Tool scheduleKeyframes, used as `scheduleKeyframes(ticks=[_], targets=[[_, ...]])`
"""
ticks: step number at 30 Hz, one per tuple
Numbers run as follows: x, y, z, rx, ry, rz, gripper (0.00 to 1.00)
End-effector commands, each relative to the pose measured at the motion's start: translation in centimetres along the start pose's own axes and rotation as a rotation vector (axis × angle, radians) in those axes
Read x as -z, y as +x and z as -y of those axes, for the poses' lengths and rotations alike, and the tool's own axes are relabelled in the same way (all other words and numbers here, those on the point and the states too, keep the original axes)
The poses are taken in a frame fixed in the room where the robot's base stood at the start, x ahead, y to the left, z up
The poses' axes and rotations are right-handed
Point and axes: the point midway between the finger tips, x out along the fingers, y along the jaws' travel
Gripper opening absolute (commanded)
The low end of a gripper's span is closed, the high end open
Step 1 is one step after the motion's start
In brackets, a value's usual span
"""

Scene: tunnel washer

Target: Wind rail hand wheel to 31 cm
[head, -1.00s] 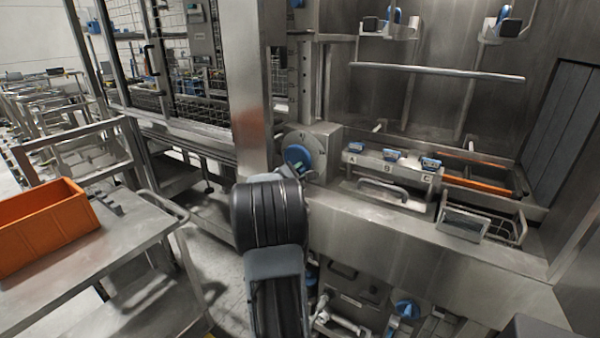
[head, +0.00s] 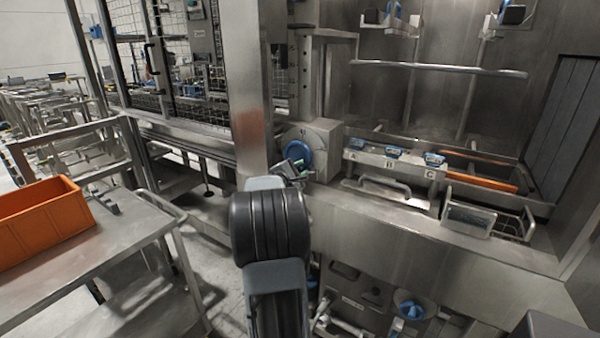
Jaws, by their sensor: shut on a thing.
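The blue hand wheel (head: 301,153) sits on a round grey dial plate on the front of a steel housing (head: 327,143), beside the upright post. My gripper (head: 293,170) is at the wheel's lower left edge, shut on the wheel's rim or its handle; which of these I cannot tell. My dark arm link covers the area below and left of it. The marks on the dial are too small to read. A steel post with holes (head: 307,80) rises above the housing, and a horizontal rail (head: 435,69) runs to its right.
A steel ledge right of the wheel carries blue clips over letters A, B and C (head: 392,153). A second blue knob (head: 411,306) is lower down. An orange bin (head: 40,222) stands on a steel trolley (head: 110,245) at left.

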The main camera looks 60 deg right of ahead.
Motion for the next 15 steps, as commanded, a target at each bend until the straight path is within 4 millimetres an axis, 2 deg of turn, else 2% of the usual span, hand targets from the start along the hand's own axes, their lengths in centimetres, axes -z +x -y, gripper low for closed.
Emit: scheduleKeyframes(ticks=[1,9,15], targets=[[0.16,-0.03,0.07,0.001,-0.003,-0.005,0.24],[0.08,-0.01,0.06,0.001,-0.003,-0.003,0.48],[0.05,-0.03,0.04,0.001,-0.002,-0.002,0.48]])
